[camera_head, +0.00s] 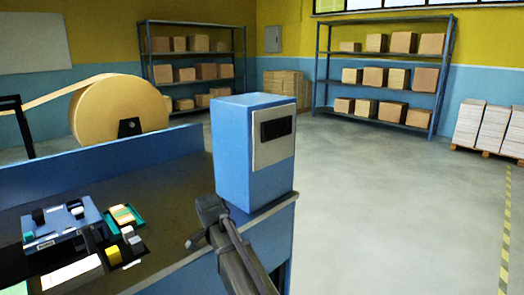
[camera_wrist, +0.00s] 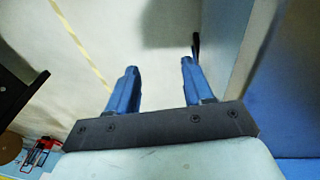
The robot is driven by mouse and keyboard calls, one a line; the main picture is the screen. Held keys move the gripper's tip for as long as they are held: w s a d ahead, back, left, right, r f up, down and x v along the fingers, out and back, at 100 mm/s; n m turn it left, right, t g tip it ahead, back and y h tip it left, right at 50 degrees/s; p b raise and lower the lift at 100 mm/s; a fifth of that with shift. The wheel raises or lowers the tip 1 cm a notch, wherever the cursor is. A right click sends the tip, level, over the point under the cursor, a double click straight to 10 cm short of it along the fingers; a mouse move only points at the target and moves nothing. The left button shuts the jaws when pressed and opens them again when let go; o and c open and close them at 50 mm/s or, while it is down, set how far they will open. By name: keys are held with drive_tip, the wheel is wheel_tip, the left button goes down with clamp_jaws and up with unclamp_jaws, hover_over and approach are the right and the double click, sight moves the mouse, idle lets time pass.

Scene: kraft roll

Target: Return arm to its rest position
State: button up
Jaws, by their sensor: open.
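My gripper (camera_wrist: 158,67) shows in the wrist view with two blue fingers spread apart. Nothing is between them, and pale floor lies beyond the tips. In the head view my dark grey arm (camera_head: 235,250) rises from the bottom edge, in front of the bench's right end and the blue box-shaped unit (camera_head: 245,155). From the head view I cannot tell whether the arm touches the bench. No object is held.
The bench (camera_head: 165,215) holds a blue device (camera_head: 62,225) and several small coloured parts at left. A large kraft roll (camera_head: 120,108) stands behind it. Shelves (camera_head: 375,85) with boxes line the back wall. The floor (camera_head: 400,200) at right is clear.

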drive_tip(key=s+d+f+n+g, duration=0.15)
drive_tip(key=s+d+f, duration=0.35)
drive_tip(key=f, duration=0.6)
drive_tip(key=s+d+f+n+g, duration=0.15)
drive_tip(key=s+d+f, duration=0.25)
drive_tip(key=d+f, duration=0.5)
drive_tip(key=s+d+f+n, duration=0.2)
drive_tip(key=s+d+f, duration=0.2)
drive_tip(key=f, duration=0.9)
drive_tip(key=s+d+f+n+g, duration=0.1)
drive_tip(key=s+d+f, duration=0.2)
drive_tip(key=s, duration=0.7)
drive_tip(key=s+d+f+n+g+y, duration=0.1)
drive_tip(key=s+d+f, duration=0.3)
drive_tip(key=s+f, duration=0.3)
drive_tip(key=s+d+f+n+g+y, duration=0.1)
drive_tip(key=s+f, duration=0.4)
drive_tip(key=s, duration=0.8)
drive_tip(key=shift+d+f+n+g, duration=0.3)
drive_tip(key=shift+d+f+g, duration=0.15)
drive_tip(key=shift+d, duration=0.75)
drive_tip(key=shift+s+r, duration=0.1)
